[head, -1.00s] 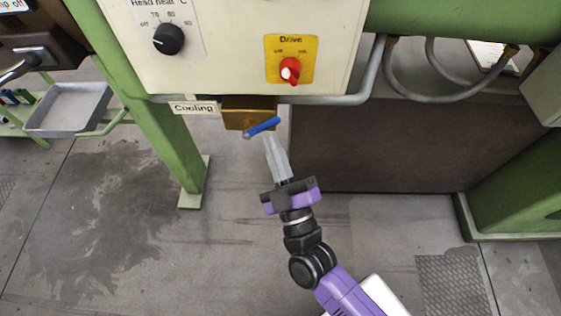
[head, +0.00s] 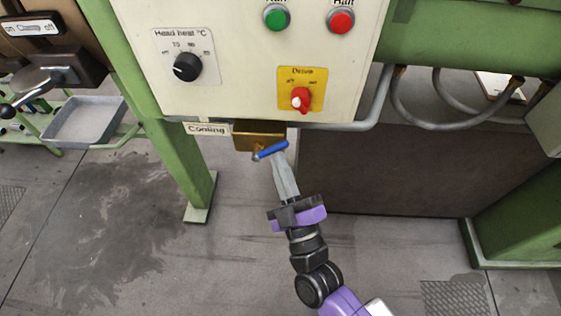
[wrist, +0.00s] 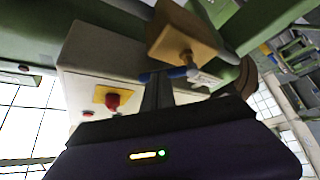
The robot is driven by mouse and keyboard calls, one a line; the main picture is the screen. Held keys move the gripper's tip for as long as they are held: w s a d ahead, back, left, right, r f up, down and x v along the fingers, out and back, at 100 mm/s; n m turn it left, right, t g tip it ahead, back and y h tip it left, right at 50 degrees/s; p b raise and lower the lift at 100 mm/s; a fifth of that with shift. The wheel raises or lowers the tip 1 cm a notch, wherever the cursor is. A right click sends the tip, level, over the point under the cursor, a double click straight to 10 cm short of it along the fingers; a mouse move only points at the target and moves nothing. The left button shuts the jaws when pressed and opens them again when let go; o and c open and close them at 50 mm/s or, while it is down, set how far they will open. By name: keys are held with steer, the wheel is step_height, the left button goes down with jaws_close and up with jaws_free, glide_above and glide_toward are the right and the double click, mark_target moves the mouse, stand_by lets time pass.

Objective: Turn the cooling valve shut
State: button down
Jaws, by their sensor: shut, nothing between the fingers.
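The cooling valve has a blue lever handle (head: 271,150) on a brass block (head: 258,136) under the white control box, beside the "Cooling" label (head: 206,129). The lever lies nearly crosswise, its right end tilted slightly up in the head view. My gripper (head: 281,156) is shut and empty, its fingertips at the right part of the lever from below. In the wrist view the blue lever (wrist: 168,74) crosses just beyond the fingertips (wrist: 157,78), below the brass block (wrist: 184,42). I cannot tell whether the fingertips touch the lever.
The control box (head: 235,85) above carries a head heat knob (head: 187,67), a red drive switch (head: 301,98), and green and red buttons. A green post (head: 190,165) stands left. A grey conduit (head: 372,105) runs right of the valve. The floor below is clear.

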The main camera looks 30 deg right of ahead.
steer(key=shift+r, duration=0.15)
steer(key=shift+w+a+r+n+g+y+p, duration=0.35)
steer(key=shift+r+n+g+y+p, duration=0.25)
steer(key=shift+n+p, duration=0.95)
steer(key=shift+w+a+r+n+g+y+p, duration=0.2)
steer(key=shift+a+r+n+g+y+p, duration=0.35)
steer(key=shift+n+p, duration=1)
steer(key=shift+w+a+r+n+g+y+p, duration=0.3)
steer(key=shift+n+y+p, duration=0.55)
steer(key=shift+p, duration=1.35)
steer(key=shift+a+r, duration=0.1)
steer(key=shift+r, duration=0.05)
steer(key=b, duration=0.2)
glide_toward(264, 155)
step_height(264, 155, up, 4)
steer(key=a, duration=0.1)
steer(key=shift+s, duration=0.1)
